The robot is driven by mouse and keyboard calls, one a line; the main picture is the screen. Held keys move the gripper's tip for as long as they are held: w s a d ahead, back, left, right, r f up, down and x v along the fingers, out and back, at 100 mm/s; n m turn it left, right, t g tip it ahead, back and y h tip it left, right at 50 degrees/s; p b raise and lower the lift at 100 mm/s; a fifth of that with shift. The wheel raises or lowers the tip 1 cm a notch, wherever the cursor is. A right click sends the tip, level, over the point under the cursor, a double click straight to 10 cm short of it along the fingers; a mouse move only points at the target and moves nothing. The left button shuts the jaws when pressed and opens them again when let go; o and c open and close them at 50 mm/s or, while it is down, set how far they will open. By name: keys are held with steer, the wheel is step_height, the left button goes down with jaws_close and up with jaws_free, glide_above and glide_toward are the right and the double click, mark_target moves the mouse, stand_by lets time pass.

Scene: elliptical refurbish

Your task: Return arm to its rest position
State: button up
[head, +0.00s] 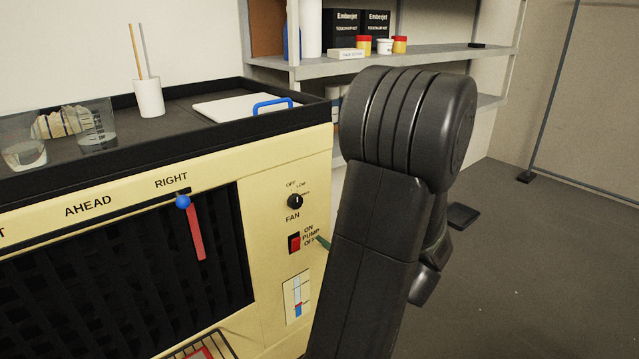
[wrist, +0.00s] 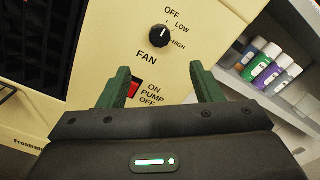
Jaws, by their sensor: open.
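My gripper (wrist: 160,88) shows in the wrist view with its two green fingers apart and nothing between them. It faces the cream panel of the cooler (head: 267,178), close to the red pump switch (wrist: 134,88) and below the black fan knob (wrist: 159,37). The left finger overlaps the edge of the switch in that view; I cannot tell whether it touches. In the head view my arm stands bent in front of the panel's right side and hides most of the gripper. Only a green finger tip shows beside the pump switch (head: 294,243). The fan knob (head: 294,201) is above it.
A blue-knobbed lever (head: 183,202) is at RIGHT over the dark grille. A white cup (head: 148,98), a clear container (head: 98,128) and a white board (head: 238,106) stand on top. Shelves (head: 430,54) with boxes and jars are behind. The floor (head: 540,260) at right is open.

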mark_target(298, 202)
steer(key=b+x, duration=0.1)
steer(key=x, duration=1.2)
steer(key=p+v, duration=0.1)
steer(key=v, duration=1.3)
steer(key=b+x, duration=0.1)
steer(key=x, duration=1.3)
steer(key=shift+w+a+r+m+p, duration=0.1)
steer(key=shift+r+m+p, duration=0.15)
steer(key=shift+p, duration=0.3)
steer(key=m+p, duration=0.4)
steer(key=p, duration=0.2)
steer(key=m+p, duration=0.5)
steer(key=p, duration=0.2)
steer(key=b+v, duration=0.1)
steer(key=v, duration=0.9)
steer(key=shift+f, duration=0.25)
